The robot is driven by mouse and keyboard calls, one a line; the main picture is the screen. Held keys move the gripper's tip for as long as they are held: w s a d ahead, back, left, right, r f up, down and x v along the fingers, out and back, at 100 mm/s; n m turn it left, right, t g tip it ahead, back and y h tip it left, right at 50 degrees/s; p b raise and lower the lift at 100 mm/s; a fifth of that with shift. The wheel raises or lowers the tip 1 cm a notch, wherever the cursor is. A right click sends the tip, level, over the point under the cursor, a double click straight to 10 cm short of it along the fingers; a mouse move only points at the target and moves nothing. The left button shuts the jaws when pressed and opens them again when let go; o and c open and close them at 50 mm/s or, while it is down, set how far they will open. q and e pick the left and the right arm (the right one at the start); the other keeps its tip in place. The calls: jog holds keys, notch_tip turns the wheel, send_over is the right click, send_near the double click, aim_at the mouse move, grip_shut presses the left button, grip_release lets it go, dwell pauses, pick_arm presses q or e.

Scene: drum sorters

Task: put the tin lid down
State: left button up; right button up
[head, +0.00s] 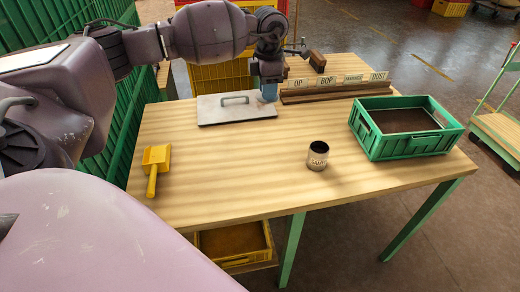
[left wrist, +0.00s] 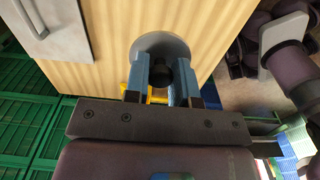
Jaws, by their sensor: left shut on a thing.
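The tin lid (left wrist: 160,43) is a grey disc with a dark knob, seen in the left wrist view. My left gripper (left wrist: 162,75) has its two blue fingers closed on either side of the knob. In the head view the gripper (head: 269,92) is at the table's far side, by the right corner of a flat metal plate; the lid cannot be made out there. I cannot tell whether the lid touches the table. The open dark tin (head: 317,156) with a pale label stands upright at the table's middle right. My right gripper is not in view.
The metal plate (head: 222,113) with a handle lies left of the gripper. A rack with labelled cards (head: 325,94) stands at the back right. A green crate (head: 399,146) is on the right, a yellow scoop (head: 156,160) on the left. The table (head: 235,165) is clear in the middle.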

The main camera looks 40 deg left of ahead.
pick_arm(q)
jog(key=shift+w+f, duration=0.15)
jog(key=shift+f, duration=0.25)
jog(key=b, duration=0.1)
send_near(267, 152)
jog(key=shift+d, duration=0.1)
jog(key=shift+f, duration=0.6)
notch_tip(267, 152, down, 5)
jog(key=shift+r+b, duration=0.1)
jog(key=shift+b, duration=0.4)
jog(key=shift+f, duration=0.2)
jog(key=shift+r, duration=0.1)
jog(key=o, duration=0.9)
jog(key=shift+f, duration=0.2)
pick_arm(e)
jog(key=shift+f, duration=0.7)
